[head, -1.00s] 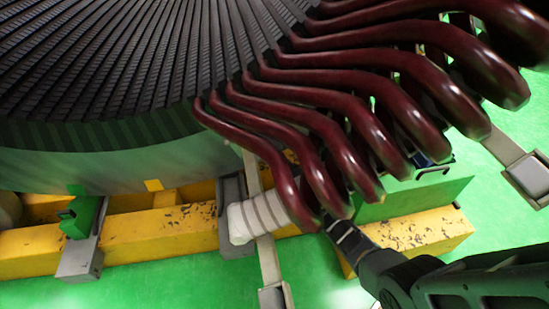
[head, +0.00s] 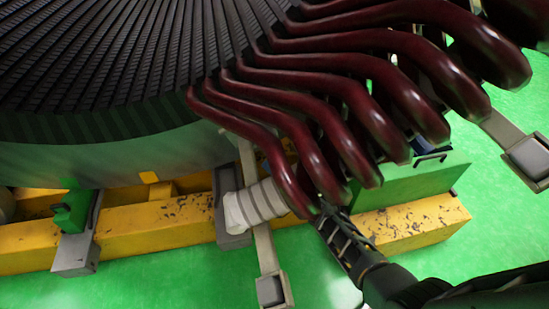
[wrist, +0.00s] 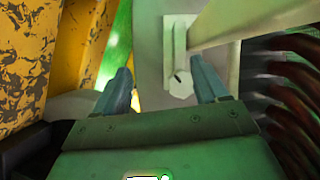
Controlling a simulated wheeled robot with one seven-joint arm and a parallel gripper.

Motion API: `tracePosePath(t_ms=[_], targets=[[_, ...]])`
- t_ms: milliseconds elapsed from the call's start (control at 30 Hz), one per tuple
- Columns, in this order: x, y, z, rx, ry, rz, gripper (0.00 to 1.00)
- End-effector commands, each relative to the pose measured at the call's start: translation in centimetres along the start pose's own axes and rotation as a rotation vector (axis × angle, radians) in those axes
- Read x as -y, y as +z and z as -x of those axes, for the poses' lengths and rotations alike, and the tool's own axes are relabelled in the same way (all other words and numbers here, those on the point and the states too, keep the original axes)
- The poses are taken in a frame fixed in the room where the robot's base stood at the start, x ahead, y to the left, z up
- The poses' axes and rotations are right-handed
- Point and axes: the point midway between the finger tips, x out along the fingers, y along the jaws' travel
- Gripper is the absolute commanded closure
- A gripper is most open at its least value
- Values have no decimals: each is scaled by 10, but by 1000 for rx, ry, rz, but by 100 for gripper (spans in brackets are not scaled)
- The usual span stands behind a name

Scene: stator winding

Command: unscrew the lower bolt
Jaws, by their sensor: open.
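In the wrist view, a pale hexagonal bolt head (wrist: 180,83) sits at the lower end of a narrow light plate (wrist: 174,42) on a pale surface. My gripper (wrist: 160,66) is open, with one finger on each side of the picture around the bolt. The bolt appears between the fingers, closer to the right one; I cannot tell the depth gap. Nothing is held. In the head view, my gripper (head: 338,228) reaches in just below the dark red winding ends (head: 325,185). The bolt is hidden in that view.
Dark red coils (wrist: 295,95) crowd the right side in the wrist view, and a pale bar (wrist: 245,20) crosses at upper right. A scratched yellow beam (wrist: 28,70) stands at left. In the head view, a white wrapped roll (head: 256,206) lies left of my gripper.

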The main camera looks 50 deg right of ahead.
Motion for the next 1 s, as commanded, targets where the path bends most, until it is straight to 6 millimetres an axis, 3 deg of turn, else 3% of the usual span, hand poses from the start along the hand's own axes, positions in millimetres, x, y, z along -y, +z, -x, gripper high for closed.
tracePosePath(t_ms=[33,200,333,500,767,1000], targets=[[-16,14,-6,3,29,116,27],[-26,22,-13,-48,148,565,27],[-16,11,-11,-151,228,888,27],[8,-6,-2,-284,300,1147,27],[27,-18,4,-367,338,1269,27],[27,-32,-22,-366,337,1270,27]])
